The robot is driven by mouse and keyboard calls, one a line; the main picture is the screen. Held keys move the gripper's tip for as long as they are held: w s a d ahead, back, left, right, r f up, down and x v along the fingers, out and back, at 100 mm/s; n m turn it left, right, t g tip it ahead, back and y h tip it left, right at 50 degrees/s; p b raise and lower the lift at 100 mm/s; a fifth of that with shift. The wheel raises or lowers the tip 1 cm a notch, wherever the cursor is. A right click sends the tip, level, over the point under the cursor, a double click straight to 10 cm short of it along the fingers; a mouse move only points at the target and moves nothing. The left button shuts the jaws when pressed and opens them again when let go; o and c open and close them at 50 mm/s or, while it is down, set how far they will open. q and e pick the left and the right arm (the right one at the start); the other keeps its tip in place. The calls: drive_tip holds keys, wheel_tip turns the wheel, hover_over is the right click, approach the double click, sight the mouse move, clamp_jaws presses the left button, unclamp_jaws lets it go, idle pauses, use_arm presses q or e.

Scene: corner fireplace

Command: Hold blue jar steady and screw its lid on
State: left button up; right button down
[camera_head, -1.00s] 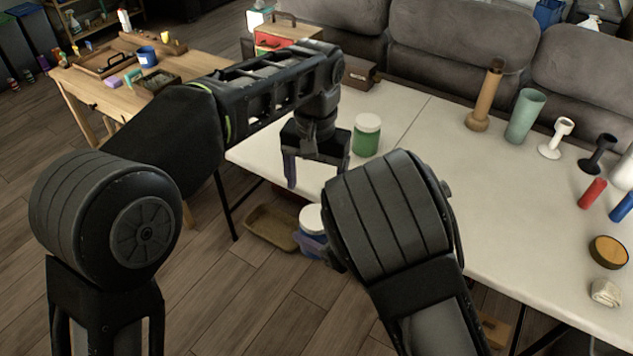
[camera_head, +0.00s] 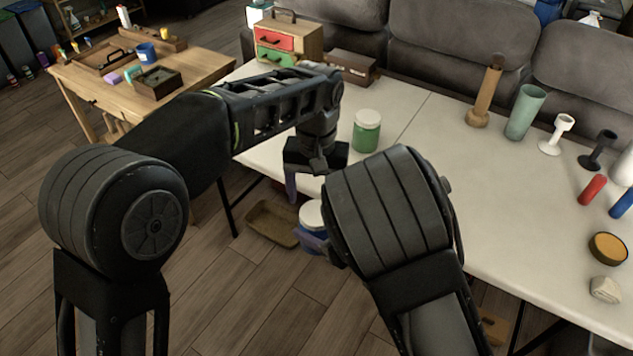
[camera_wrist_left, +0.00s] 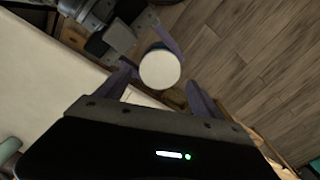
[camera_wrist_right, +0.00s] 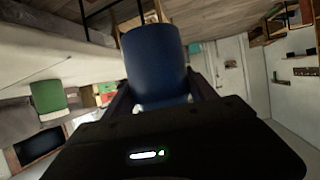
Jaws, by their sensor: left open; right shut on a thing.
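The blue jar (camera_head: 311,238) is held upright in front of the white table's edge, with its white lid (camera_head: 311,213) at its top. In the right wrist view the blue jar (camera_wrist_right: 153,58) fills the middle, its white end partly hidden by my gripper. My right gripper (camera_head: 320,244) is shut on the jar's side. My left gripper (camera_head: 304,184) is open and points down above the lid. In the left wrist view the round white lid (camera_wrist_left: 160,69) lies just beyond and between the open fingers. Whether the lid is seated cannot be told.
A green jar with a white lid (camera_head: 366,131) stands on the white table (camera_head: 430,150), close to my left gripper. A drawer box (camera_head: 287,41) and a brown box (camera_head: 352,67) are behind. A brown tray (camera_head: 271,223) is low beneath the jar's left side.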

use_arm(q)
drive_tip(key=shift+f, duration=1.9)
drive_tip(key=shift+c, duration=0.4)
drive_tip(key=c, duration=1.2)
drive_tip(key=o, duration=1.6)
drive_tip(key=shift+r, duration=0.1)
wheel_tip(320, 180, up, 7)
drive_tip(key=shift+r, duration=0.2)
